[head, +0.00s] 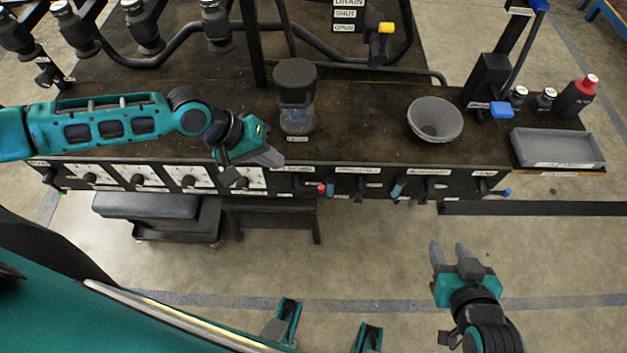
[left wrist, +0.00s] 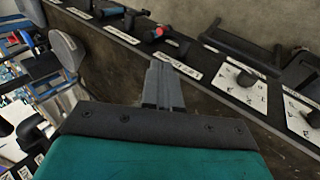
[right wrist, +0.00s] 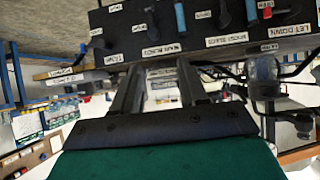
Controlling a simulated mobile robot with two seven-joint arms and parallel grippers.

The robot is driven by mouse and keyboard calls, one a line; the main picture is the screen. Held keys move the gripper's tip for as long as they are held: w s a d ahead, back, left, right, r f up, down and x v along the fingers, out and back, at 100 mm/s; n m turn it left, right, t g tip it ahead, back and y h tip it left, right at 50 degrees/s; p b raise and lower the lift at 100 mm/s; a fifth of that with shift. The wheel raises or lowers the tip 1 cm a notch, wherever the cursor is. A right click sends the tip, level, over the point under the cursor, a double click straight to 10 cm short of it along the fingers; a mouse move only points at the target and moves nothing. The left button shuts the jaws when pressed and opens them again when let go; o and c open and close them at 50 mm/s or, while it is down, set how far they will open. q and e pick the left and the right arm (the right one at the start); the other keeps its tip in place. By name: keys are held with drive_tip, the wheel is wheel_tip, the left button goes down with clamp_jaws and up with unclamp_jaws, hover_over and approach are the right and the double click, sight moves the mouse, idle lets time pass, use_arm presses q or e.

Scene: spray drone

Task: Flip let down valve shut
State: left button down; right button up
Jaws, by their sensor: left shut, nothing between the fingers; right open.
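The valve with the red handle (head: 322,188) is on the front face of the black bench, beside a white label that reads LET DOWN in the right wrist view (right wrist: 290,30). The red handle also shows in the left wrist view (left wrist: 158,32) and the right wrist view (right wrist: 267,12). My left gripper (head: 277,158) is shut and empty, over the bench's front edge, left of and above the red handle. Its fingertips (left wrist: 160,65) are apart from the handle. My right gripper (head: 449,247) is open and empty, in front of the bench, low and to the right.
Other valves, one with a blue handle (head: 397,189), sit right of the red one. Dial plates (head: 140,178) line the face to the left.

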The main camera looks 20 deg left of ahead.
drive_tip(key=shift+a, duration=0.1)
use_arm(q)
drive_tip(key=b, duration=0.4)
approach(312, 189)
drive_tip(key=d+f, duration=0.1)
drive_tip(key=w+d+f, duration=0.1)
drive_tip(key=d, duration=0.1)
drive_tip(key=w+d+f, duration=0.1)
drive_tip(key=shift+w+d+f, duration=0.1)
drive_tip(key=shift+d+f, duration=0.1)
drive_tip(key=shift+f, duration=0.15)
drive_tip(key=shift+w+d+f, duration=0.15)
drive_tip(key=shift+d+f, duration=0.1)
drive_tip(key=shift+f, duration=0.1)
use_arm(e)
drive_tip(key=shift+w+a+f, duration=0.3)
drive_tip(key=shift+a, duration=0.15)
drive_tip(key=shift+w+a+f, duration=0.25)
drive_tip(key=shift+a+f, duration=0.05)
drive_tip(key=shift+a, duration=0.15)
drive_tip(key=shift+d, duration=0.1)
